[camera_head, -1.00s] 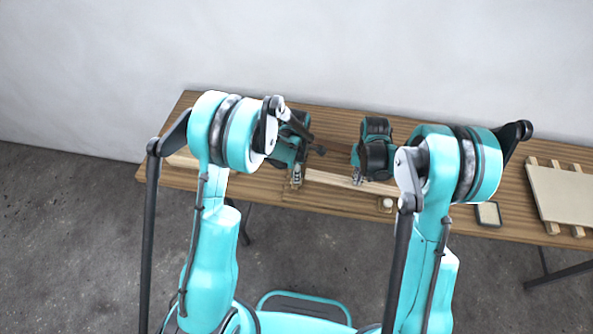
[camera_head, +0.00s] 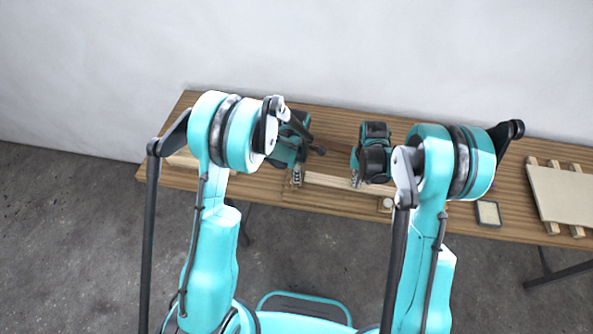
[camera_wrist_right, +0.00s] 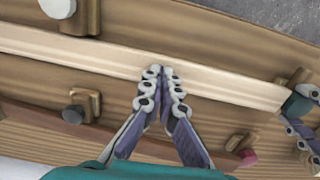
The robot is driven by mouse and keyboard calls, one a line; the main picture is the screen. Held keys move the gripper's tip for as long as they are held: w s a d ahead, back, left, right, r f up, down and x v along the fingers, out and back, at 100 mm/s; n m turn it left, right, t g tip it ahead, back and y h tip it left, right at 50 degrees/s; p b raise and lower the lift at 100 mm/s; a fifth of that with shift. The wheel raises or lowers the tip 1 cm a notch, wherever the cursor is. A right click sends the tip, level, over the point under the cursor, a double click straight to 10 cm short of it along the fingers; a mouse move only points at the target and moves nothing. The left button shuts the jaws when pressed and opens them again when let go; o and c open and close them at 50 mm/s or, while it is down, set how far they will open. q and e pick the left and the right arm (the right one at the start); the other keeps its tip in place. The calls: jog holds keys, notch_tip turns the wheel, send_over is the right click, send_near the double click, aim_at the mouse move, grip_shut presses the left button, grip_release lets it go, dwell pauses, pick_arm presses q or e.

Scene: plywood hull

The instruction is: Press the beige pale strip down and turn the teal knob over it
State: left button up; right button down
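The beige pale strip (camera_head: 326,181) lies along the wooden hull on the table; it crosses the right wrist view as a long light band (camera_wrist_right: 225,86). My right gripper (camera_head: 356,182) is over the strip. In the right wrist view its fingertips (camera_wrist_right: 163,73) are together, with nothing seen between them, at the strip; I cannot tell whether they press on it. A dark teal knob (camera_wrist_right: 295,106) shows at the strip's right end there, partly covered by my left gripper (camera_wrist_right: 306,130). The left gripper (camera_head: 297,179) is small in the head view, its fingers unclear.
A white knob (camera_wrist_right: 58,8), a dark grey knob (camera_wrist_right: 75,114) and a reddish knob (camera_wrist_right: 248,157) sit on small wooden blocks beside the strip.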

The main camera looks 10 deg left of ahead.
jog(key=shift+f, duration=1.05)
pick_arm(q)
jog(key=shift+n, duration=1.4)
